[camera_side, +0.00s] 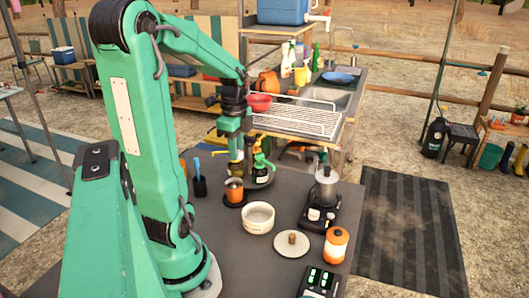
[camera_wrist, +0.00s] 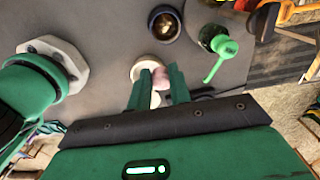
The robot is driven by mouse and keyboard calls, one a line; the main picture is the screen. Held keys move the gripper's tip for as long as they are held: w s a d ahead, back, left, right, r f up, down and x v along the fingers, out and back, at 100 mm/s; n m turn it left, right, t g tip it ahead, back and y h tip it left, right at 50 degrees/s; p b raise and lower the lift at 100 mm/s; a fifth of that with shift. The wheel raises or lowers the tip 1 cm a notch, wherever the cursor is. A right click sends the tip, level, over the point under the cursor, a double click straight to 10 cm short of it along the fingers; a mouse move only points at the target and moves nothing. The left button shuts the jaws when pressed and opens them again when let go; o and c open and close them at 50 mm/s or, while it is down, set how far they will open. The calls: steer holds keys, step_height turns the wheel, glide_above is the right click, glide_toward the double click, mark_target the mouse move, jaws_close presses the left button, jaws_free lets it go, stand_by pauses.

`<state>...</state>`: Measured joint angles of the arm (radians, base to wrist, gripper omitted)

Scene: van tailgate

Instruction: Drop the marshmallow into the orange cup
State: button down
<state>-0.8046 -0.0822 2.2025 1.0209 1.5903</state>
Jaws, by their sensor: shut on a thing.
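My gripper (camera_side: 237,160) is low over the far part of the dark table in the side view, close behind and above the orange cup (camera_side: 234,190). The cup stands upright on a small dark saucer. In the wrist view, my gripper (camera_wrist: 157,78) is shut on the pinkish marshmallow (camera_wrist: 160,77), which sits between the two green fingers. A pale round thing shows just behind it and partly blends with it. In the side view the marshmallow cannot be made out. A dark-rimmed round vessel (camera_wrist: 164,24) lies beyond the fingertips in the wrist view; I cannot tell whether it is the cup.
A white bowl (camera_side: 258,218), a pale lid (camera_side: 292,243) and an orange jar (camera_side: 336,246) stand nearer on the table. A dark holder with a blue utensil (camera_side: 199,187) stands left of the cup. A green-handled item (camera_side: 262,160) is close right of my gripper.

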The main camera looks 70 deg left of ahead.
steer(key=shift+s+a+r, duration=0.2)
steer(key=shift+s+a, duration=0.3)
steer(key=shift+a, duration=0.3)
steer(key=shift+f, duration=0.15)
steer(key=shift+f, duration=2.85)
steer(key=c, duration=1.2)
jaws_free()
steer(key=shift+r, duration=0.15)
